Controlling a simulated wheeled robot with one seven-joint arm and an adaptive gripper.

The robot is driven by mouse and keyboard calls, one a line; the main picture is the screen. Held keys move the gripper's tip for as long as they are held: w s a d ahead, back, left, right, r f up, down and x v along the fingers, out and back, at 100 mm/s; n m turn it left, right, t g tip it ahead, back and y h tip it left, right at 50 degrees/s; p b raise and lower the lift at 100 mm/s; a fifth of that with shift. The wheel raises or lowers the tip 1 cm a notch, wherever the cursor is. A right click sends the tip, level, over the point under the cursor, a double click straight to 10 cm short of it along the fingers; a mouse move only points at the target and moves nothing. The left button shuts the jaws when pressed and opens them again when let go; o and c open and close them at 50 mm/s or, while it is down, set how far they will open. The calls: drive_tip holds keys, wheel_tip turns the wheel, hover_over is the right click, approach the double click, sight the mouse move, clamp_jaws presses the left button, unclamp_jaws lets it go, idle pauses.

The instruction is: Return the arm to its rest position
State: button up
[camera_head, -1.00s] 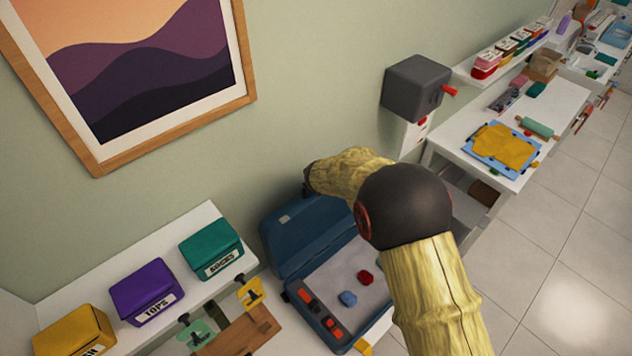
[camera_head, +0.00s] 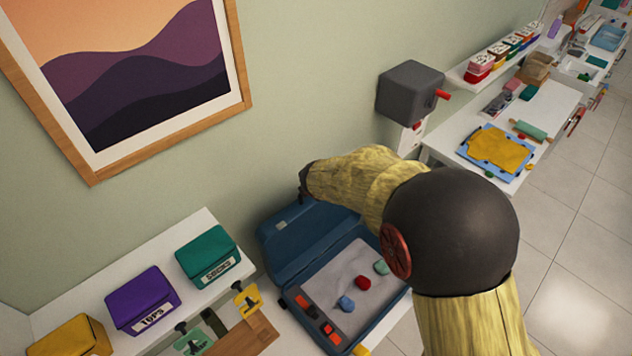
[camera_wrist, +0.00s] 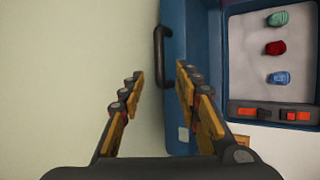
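My arm reaches across the middle of the head view in a yellow sleeve with a dark round elbow. My gripper (camera_wrist: 158,85) shows in the wrist view with its two fingers apart and nothing between them. In the head view its dark end (camera_head: 306,182) is by the raised lid of an open blue suitcase (camera_head: 290,252). In the wrist view the suitcase handle (camera_wrist: 158,57) lies just beyond the fingertips. I cannot tell whether any finger touches the suitcase.
A red item (camera_head: 363,283), a blue item (camera_head: 346,304) and a green item (camera_head: 382,267) lie in the suitcase. A white shelf (camera_head: 222,287) with labelled boxes stands at left. A grey box (camera_head: 410,90) and a white table (camera_head: 455,140) are at right.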

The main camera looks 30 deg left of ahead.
drive_tip(key=s+d+f+m+h+b, duration=0.1)
drive_tip(key=s+d+f+m+b, duration=0.1)
drive_tip(key=s+d+m+b, duration=0.7)
drive_tip(key=s+d+f+m+h+b, duration=0.1)
drive_tip(key=s+d+f+m+b, duration=0.2)
drive_tip(key=s+d+m+b, duration=0.6)
drive_tip(key=s+d+f+m+h+b, duration=0.2)
drive_tip(key=s+d+m+b, duration=0.7)
drive_tip(key=d, duration=2.4)
drive_tip(key=m+b, duration=0.2)
drive_tip(key=m, duration=0.1)
drive_tip(key=shift+s+f+m+g, duration=0.3)
drive_tip(key=shift+s+f+g, duration=0.05)
drive_tip(key=shift+g, duration=0.05)
